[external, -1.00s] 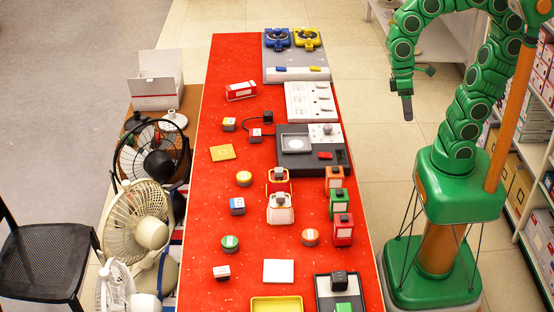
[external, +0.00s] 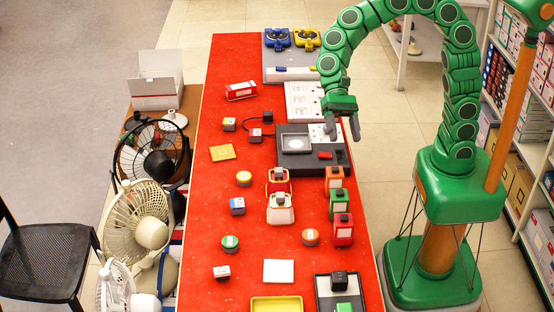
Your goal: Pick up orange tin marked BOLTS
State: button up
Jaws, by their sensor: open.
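My gripper (external: 343,134) is open and empty, fingers pointing down. It hangs above the right side of the red table, near the grey device with a white round plate (external: 296,143). An orange upright container (external: 334,181) with a pale label and dark top stands near the table's right edge, nearer the camera than my gripper. A low round orange tin (external: 310,238) sits further toward the camera and a little left. The lettering on both is too small to read, so I cannot tell which is marked BOLTS.
A green container (external: 339,206) and a red one (external: 343,232) stand in line with the orange upright one. A red-and-white item (external: 280,207) stands to their left. Several small blocks and tins are spread over the red table (external: 215,110). Fans (external: 140,225) stand left of it.

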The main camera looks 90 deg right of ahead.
jog(key=w+f+m+t+y, duration=0.2)
jog(key=w+m, duration=0.3)
jog(key=w, duration=0.4)
send_near(310, 234)
jog(key=shift+a+f, duration=0.15)
jog(key=shift+a, duration=0.05)
jog(key=shift+a+f, duration=0.2)
jog(key=shift+a, duration=0.05)
jog(key=shift+x, duration=3.7)
jog(key=c, duration=0.8)
jog(key=shift+r, duration=0.15)
